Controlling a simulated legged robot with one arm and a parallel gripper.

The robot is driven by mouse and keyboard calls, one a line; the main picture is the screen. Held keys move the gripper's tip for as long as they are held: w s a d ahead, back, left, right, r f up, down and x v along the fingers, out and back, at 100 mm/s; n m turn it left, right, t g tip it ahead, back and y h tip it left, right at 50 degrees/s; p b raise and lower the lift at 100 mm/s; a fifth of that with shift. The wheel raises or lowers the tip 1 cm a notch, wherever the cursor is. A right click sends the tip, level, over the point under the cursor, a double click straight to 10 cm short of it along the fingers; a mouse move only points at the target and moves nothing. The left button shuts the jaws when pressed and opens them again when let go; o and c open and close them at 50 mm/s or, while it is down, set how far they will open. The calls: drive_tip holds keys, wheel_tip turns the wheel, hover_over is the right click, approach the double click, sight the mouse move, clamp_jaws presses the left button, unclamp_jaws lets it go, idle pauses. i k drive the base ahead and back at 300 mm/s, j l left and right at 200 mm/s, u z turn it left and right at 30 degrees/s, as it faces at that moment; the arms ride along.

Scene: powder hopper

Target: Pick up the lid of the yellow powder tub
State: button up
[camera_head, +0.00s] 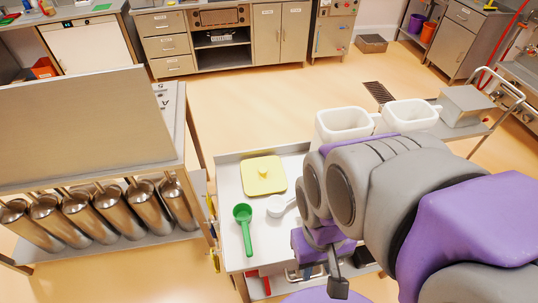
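The yellow lid (262,187) is a square with rounded corners and a small raised knob in its middle. It lies flat on the pale top of a metal cart (229,184). I cannot tell whether a tub is beneath it. My grey and purple arm fills the right side and hides the cart's right part. The end of my arm, with a dark finger-like part of my gripper (337,287), shows low in the picture, to the right of and nearer than the lid, apart from it. The finger opening cannot be made out.
A green scoop (243,225) and a white scoop (277,206) lie on the cart close to the lid. Two white tubs (344,122) (410,112) stand behind my arm. Open floor lies behind the cart.

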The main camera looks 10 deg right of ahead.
sight(265, 175)
drive_tip(key=l+z, duration=0.2)
drive_tip(key=z, duration=0.15)
drive_tip(key=l+z, duration=0.2)
drive_tip(key=z, duration=0.15)
drive_tip(key=l+z, duration=0.35)
drive_tip(key=j+u, duration=0.1)
drive_tip(key=u, duration=1.3)
drive_tip(key=k+z, duration=0.3)
drive_tip(key=k+l+z, duration=0.15)
drive_tip(key=k+z, duration=0.2)
drive_tip(key=j+z, duration=0.5)
drive_tip(key=j, duration=0.2)
drive_tip(key=j+z, duration=0.45)
drive_tip(key=j, duration=0.25)
drive_tip(key=k+j, duration=0.1)
drive_tip(key=j, duration=0.55)
drive_tip(key=k+j, duration=0.1)
drive_tip(key=j, duration=1.15)
drive_tip(key=k, duration=0.05)
